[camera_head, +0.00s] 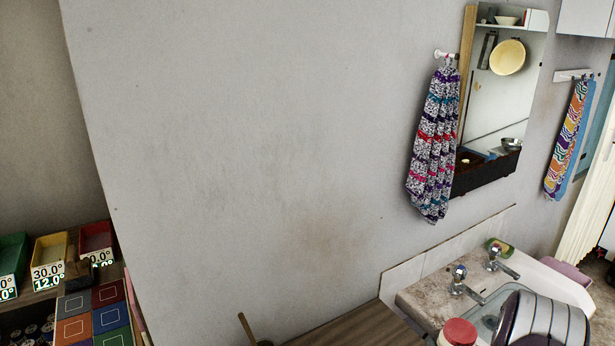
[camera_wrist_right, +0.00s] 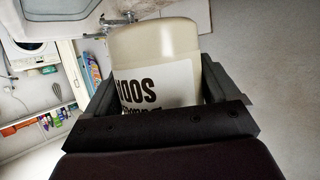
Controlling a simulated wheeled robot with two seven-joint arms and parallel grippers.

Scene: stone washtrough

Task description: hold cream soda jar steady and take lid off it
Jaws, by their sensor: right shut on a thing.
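A jar with a pinkish-red lid (camera_head: 458,331) shows at the bottom edge of the head view, beside the washtrough; only its top part is in the picture. In the right wrist view a cream-coloured jar (camera_wrist_right: 155,42) with a white label and dark lettering, partly cut off, stands between the fingers of my right gripper (camera_wrist_right: 158,85). The gripper is shut on the jar's sides. No lid shows in the wrist view. My left gripper is in neither view.
The stone washtrough (camera_head: 420,297) with two taps (camera_head: 460,282) is at the lower right. A patterned towel (camera_head: 434,150) hangs beside a mirror (camera_head: 500,110). A wooden top (camera_head: 365,328) lies left of the trough. Coloured bins (camera_head: 50,254) and a coloured-square board (camera_head: 92,315) are far left.

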